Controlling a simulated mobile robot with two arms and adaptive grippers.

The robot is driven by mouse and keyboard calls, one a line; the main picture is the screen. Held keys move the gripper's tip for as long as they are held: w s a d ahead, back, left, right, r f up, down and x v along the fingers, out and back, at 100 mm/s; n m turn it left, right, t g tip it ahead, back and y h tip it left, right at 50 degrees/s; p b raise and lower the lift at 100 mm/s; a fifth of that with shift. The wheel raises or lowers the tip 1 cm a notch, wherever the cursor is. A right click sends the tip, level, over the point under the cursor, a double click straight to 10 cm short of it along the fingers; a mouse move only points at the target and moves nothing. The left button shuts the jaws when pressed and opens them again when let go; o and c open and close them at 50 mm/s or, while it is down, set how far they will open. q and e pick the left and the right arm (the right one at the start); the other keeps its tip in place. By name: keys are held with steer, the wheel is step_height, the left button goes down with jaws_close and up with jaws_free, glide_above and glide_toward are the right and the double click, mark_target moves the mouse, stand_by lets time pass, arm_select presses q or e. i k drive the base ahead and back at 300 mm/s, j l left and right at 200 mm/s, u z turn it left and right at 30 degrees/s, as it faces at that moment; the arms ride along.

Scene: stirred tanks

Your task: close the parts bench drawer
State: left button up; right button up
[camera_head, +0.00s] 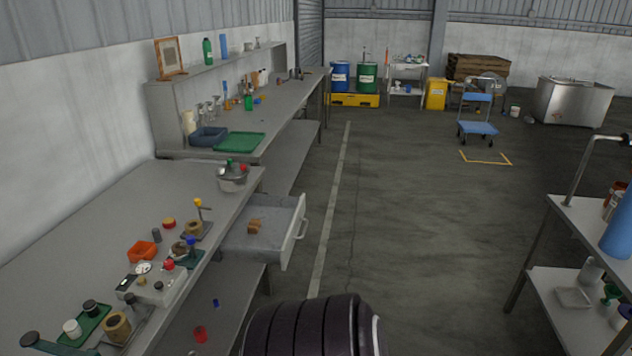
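The parts bench drawer (262,240) is pulled well out from the right side of the near grey bench (100,217). Its light front panel with a handle (301,229) faces right, over the aisle. A small brown object (254,226) lies inside the drawer, near its middle. Neither gripper shows in this view, and nothing is seen touching the drawer.
The bench top carries an orange bin (142,251), a metal pot (232,177) and several small parts. A second bench (285,113) continues behind. A shelved cart (583,225) stands at right. The aisle floor (425,215) right of the drawer is clear.

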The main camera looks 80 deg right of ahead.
mark_target(282, 216)
steer(key=z, duration=2.6)
